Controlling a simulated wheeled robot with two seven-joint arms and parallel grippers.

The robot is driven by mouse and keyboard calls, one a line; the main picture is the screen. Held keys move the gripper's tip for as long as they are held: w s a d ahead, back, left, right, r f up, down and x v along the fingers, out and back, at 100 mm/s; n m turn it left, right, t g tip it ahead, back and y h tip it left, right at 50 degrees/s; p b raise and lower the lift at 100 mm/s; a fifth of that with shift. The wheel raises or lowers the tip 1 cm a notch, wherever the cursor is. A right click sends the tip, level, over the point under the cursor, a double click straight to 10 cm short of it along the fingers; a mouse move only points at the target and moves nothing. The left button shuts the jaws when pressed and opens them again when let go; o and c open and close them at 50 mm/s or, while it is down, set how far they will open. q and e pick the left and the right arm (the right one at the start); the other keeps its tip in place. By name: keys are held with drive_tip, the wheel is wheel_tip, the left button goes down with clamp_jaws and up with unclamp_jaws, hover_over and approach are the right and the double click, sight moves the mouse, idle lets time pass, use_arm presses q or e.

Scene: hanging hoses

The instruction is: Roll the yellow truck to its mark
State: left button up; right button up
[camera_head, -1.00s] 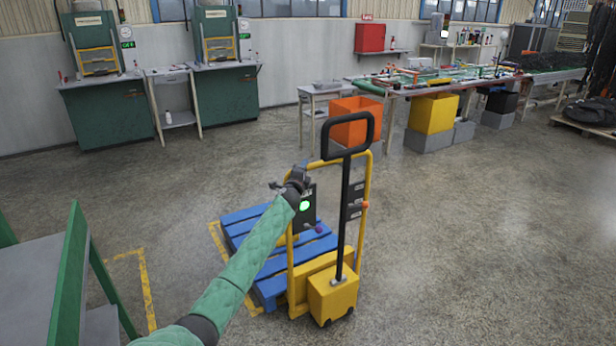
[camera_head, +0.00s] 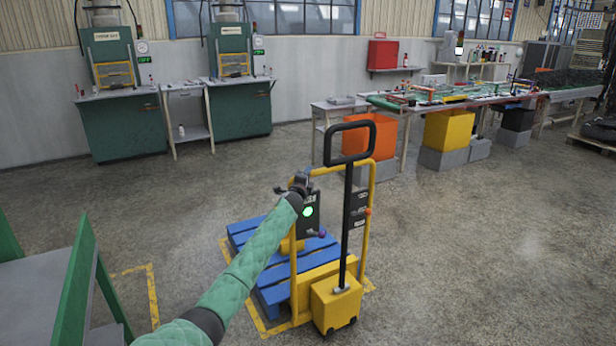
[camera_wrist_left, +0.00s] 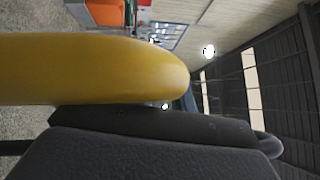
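The yellow truck (camera_head: 331,300) stands upright in front of me, with a yellow tube frame and a tall black handle (camera_head: 348,129). A blue slatted deck (camera_head: 262,240) is at its far side. A yellow floor outline (camera_head: 222,243) shows left of the deck, at the near left corner and right of the truck. The truck's near end covers part of its near edge. My left gripper (camera_head: 300,184) is at the frame's upper left corner. In the left wrist view the yellow tube (camera_wrist_left: 100,68) lies against a dark finger; the other finger is hidden. My right gripper is out of view.
A green-sided grey bench (camera_head: 75,285) stands at the near left, with another yellow floor line (camera_head: 152,295) beside it. Green machines (camera_head: 120,128) line the back wall. A long work table (camera_head: 470,100) with orange and yellow bins beneath is at the back right. The right floor is clear.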

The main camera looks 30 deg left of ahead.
use_arm(q)
drive_tip(key=o, duration=0.3)
drive_tip(key=shift+s+a+f, duration=0.15)
drive_tip(key=shift+a+f, duration=0.1)
drive_tip(key=shift+f, duration=0.1)
drive_tip(key=shift+o, duration=0.7)
drive_tip(key=shift+r, duration=0.1)
drive_tip(key=s+d+f, duration=0.1)
drive_tip(key=s, duration=0.6)
drive_tip(key=shift+s+d, duration=0.2)
drive_tip(key=shift+s, duration=0.1)
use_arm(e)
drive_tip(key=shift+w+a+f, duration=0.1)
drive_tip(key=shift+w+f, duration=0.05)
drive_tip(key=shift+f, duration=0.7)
use_arm(q)
drive_tip(key=shift+f, duration=0.1)
